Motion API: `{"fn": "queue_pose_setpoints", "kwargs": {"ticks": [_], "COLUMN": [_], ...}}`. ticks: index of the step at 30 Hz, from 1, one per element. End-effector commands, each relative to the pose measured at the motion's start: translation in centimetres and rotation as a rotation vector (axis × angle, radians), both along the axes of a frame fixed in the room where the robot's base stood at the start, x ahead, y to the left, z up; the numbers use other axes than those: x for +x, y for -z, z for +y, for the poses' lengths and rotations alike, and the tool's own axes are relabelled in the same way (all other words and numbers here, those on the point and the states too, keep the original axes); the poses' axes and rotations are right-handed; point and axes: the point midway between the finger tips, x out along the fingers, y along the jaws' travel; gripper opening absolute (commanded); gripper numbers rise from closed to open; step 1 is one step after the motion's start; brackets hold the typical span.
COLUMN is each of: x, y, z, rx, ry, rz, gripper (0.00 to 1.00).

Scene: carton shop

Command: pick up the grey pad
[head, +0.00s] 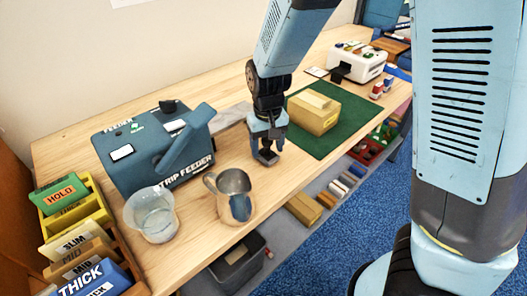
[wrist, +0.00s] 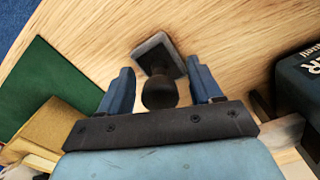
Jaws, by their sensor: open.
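The grey pad (wrist: 150,49) is a small grey square block with a dark round knob (wrist: 159,92) on it. It lies on the wooden bench top. In the wrist view the knob is between the two blue fingers of my gripper (wrist: 160,76), with a gap on each side. My gripper is open and holds nothing. In the head view my gripper (head: 267,142) points down over the pad (head: 267,158), at the bench's front part, and hides much of it.
A tan carton (head: 313,113) stands on a green mat (head: 340,134) to the right. A blue strip feeder (head: 140,155) is to the left. A metal jug (head: 234,184) and a clear cup (head: 151,217) stand in front of it. The bench's front edge is close.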

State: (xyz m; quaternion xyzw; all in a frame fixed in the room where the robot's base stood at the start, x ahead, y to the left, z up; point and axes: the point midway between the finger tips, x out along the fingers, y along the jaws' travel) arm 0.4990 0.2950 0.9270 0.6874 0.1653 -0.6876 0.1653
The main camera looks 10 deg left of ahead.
Motion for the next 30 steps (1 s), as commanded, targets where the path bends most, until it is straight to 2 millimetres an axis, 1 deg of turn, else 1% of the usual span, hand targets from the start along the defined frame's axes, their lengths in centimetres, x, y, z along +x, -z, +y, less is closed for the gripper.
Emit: {"fn": "queue_pose_setpoints", "kwargs": {"ticks": [3,21,30], "x": [0.01,0.02,0.04], "y": [-0.03,-0.05,-0.27], "z": [-0.02,-0.04,-0.04], "rx": [0.0,0.0,0.001], "ry": [0.001,0.001,0.001], "rz": [0.0,0.0,0.0], "gripper": [0.64,0.07,0.06]}}
